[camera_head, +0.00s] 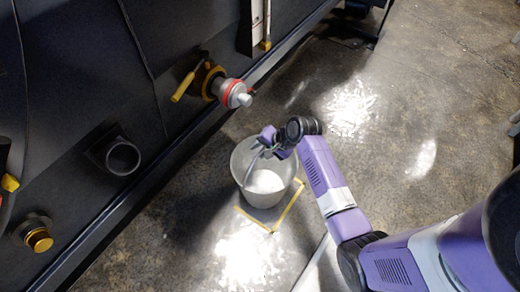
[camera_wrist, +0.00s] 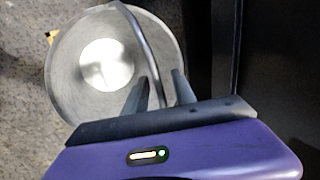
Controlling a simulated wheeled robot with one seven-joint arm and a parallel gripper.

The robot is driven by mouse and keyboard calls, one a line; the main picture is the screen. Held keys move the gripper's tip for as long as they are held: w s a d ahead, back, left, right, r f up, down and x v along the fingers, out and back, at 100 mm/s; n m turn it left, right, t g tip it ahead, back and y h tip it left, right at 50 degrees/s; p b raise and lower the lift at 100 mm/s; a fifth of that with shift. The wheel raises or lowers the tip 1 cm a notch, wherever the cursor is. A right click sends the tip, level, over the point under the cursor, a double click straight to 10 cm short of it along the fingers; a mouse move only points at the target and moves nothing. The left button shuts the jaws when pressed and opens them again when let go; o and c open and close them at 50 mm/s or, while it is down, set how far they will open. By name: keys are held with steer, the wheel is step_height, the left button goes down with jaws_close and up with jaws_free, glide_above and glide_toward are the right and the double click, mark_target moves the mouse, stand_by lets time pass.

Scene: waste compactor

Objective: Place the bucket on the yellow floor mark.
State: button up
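A pale grey bucket (camera_head: 242,165) stands upright on the floor, its white inside facing up. It looks to sit within the yellow floor mark (camera_head: 258,224), whose near and right edges show; the bucket hides the rest. My gripper (camera_head: 267,141) is over the bucket's far rim. In the wrist view the bucket (camera_wrist: 65,75) fills the upper left, and its thin handle (camera_wrist: 143,35) runs between my two fingers. The fingers (camera_wrist: 160,78) are apart, with a visible gap on each side of the handle. A bit of yellow mark (camera_wrist: 52,36) shows beside the rim.
The dark compactor wall (camera_head: 80,75) runs along the left, with a protruding red-ringed silver fitting (camera_head: 234,93), a yellow lever (camera_head: 183,87) and a round black port (camera_head: 122,157). A low base rail (camera_head: 185,150) edges the floor. Wet concrete floor (camera_head: 425,100) lies open to the right.

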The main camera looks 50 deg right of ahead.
steer(key=p+v, duration=0.5)
steer(key=v, duration=0.7)
steer(key=s+a+r+n+t+h, duration=0.2)
steer(key=s+a+n+t+h, duration=0.1)
steer(key=s+a+n, duration=0.6)
steer(key=s+a+r+n+t+y, duration=0.1)
steer(key=s+a+r+n, duration=0.3)
steer(key=r, duration=0.5)
steer(key=s+a+r+n+t+y, duration=0.1)
steer(key=s+a+r+n+t, duration=0.2)
steer(key=s+a+r, duration=0.3)
step_height(320, 180, up, 4)
steer(key=shift+a+r+n+t, duration=0.2)
steer(key=shift+a+n+t, duration=0.2)
steer(key=shift+a+t, duration=0.45)
steer(key=shift+s+a+g, duration=0.1)
steer(key=shift+a+g, duration=0.05)
steer(key=shift+g, duration=0.1)
step_height(320, 180, up, 21)
steer(key=p, duration=2)
steer(key=shift+f, duration=0.2)
